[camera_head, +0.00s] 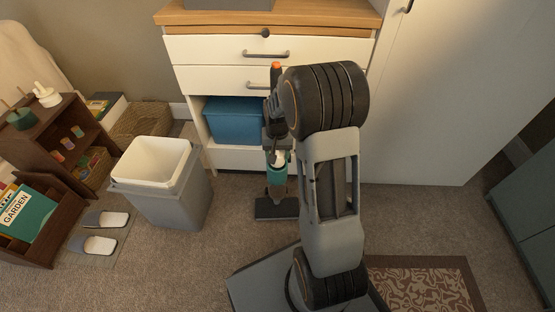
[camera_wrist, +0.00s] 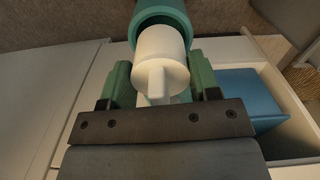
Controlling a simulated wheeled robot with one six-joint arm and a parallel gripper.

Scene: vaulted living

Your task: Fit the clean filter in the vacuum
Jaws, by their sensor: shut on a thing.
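The vacuum (camera_head: 276,178) stands upright on the carpet in front of the white drawer unit, with a teal body, a dark floor head and an orange tip. In the wrist view, its round teal housing (camera_wrist: 163,12) has its open mouth facing me. The white filter (camera_wrist: 161,47) is a cylinder with a narrow tab. My gripper (camera_wrist: 158,88) is shut on that tab between its green fingers. The filter's far end overlaps the housing mouth; I cannot tell how deep it sits. The filter also shows as a small white patch in the head view (camera_head: 279,158). My arm hides part of the vacuum.
The drawer unit (camera_head: 222,50) stands close behind the vacuum, with a blue box (camera_head: 234,121) in its open shelf. A grey bin (camera_head: 171,200) and slippers (camera_head: 95,245) are to the left. A patterned rug (camera_head: 425,285) lies at front right. Carpet between bin and vacuum is clear.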

